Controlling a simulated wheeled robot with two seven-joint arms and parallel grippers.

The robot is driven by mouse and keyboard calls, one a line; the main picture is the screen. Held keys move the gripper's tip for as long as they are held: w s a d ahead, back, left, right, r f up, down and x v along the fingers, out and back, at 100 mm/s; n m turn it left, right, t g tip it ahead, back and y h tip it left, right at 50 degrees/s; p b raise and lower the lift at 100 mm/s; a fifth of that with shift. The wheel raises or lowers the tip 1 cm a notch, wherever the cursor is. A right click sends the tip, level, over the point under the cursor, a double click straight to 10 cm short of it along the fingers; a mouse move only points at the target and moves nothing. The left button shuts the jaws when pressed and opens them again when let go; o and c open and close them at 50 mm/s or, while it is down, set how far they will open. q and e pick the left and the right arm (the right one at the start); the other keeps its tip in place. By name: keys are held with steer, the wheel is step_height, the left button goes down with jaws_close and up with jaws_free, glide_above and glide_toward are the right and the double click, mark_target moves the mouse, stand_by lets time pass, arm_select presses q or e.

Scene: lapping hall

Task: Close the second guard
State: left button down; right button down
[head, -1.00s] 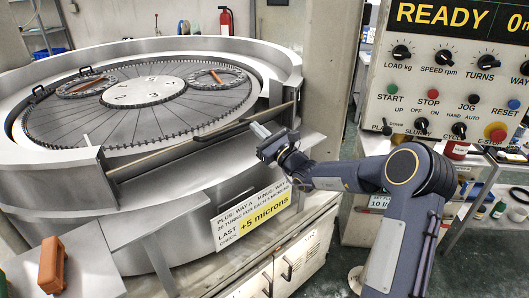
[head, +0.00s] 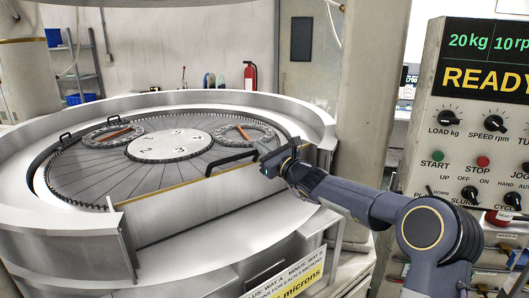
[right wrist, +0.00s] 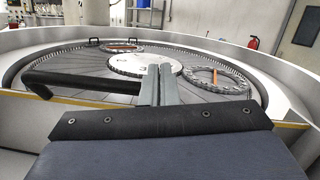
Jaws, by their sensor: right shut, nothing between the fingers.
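The guard (head: 200,193) at the front of the round lapping machine is a grey panel with a yellow top edge, set between the rim posts. In the right wrist view its yellow edge (right wrist: 288,125) shows to the right of my gripper. A black bar handle (head: 232,158) is at the guard's top edge. It also shows in the right wrist view (right wrist: 85,83), left of and beyond my fingers. My right gripper (right wrist: 160,72) is shut and empty, at the handle's right end. I cannot tell whether it touches the handle. My left gripper is out of view.
The round plate carries a numbered disc (head: 168,145) and toothed rings, one at right (head: 240,134). A control panel (head: 480,130) reading READY stands at the right, near my right arm. A grey pillar (head: 365,90) stands behind my arm. A red extinguisher (head: 248,76) is at the back wall.

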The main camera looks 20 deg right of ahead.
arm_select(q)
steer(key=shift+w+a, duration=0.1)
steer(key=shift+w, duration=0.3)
arm_select(e)
steer(key=shift+w+f, duration=0.2)
steer(key=shift+w, duration=0.3)
steer(key=shift+f, duration=0.1)
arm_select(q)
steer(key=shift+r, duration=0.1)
